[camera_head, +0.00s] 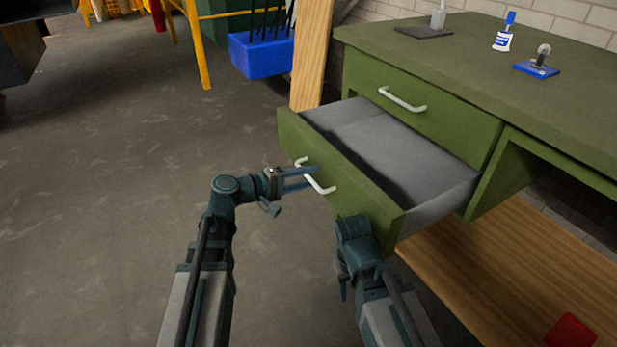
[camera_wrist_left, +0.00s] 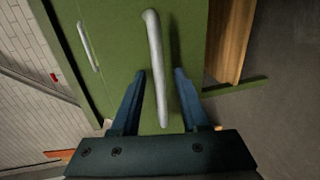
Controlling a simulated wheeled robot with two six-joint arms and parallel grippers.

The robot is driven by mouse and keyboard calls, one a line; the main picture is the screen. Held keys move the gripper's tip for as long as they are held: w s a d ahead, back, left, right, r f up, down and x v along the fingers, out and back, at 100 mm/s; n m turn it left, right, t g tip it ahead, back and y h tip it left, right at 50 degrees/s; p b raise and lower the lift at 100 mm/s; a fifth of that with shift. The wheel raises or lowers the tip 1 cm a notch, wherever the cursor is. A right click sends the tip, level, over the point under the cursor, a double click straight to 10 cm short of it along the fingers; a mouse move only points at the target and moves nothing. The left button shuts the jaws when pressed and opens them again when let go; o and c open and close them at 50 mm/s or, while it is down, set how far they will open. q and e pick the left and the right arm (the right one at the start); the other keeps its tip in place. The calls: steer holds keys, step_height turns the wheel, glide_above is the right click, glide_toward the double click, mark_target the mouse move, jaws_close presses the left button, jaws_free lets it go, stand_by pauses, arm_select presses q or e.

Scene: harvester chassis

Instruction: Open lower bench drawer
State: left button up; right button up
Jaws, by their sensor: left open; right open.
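The lower bench drawer (camera_head: 325,177) is pulled out from the green bench, and its grey inside (camera_head: 385,150) looks empty. Its white bar handle (camera_head: 318,181) is on the green front. My left gripper (camera_head: 300,180) is open at this handle. In the left wrist view the handle (camera_wrist_left: 155,65) runs between the two open fingers (camera_wrist_left: 162,95) of my left gripper; I cannot tell whether they touch it. My right gripper (camera_head: 343,284) is low in front of the drawer's near corner, its fingers mostly hidden by its own arm.
The upper drawer (camera_head: 440,115) with its own white handle (camera_head: 403,99) is shut. A glue bottle (camera_head: 503,36) and a blue-based item (camera_head: 537,66) stand on the bench top (camera_head: 440,60). A wooden shelf (camera_head: 500,265) lies below. A blue bin (camera_head: 262,52) stands behind; the floor at left is clear.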

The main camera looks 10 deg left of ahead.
arm_select(q)
steer(key=p+v, duration=0.2)
steer(key=v, duration=1.1)
steer(key=shift+s+a+p, duration=0.15)
steer(key=shift+a+p, duration=0.1)
steer(key=shift+p, duration=0.05)
arm_select(e)
step_height(320, 180, up, 3)
steer(key=shift+f, duration=0.15)
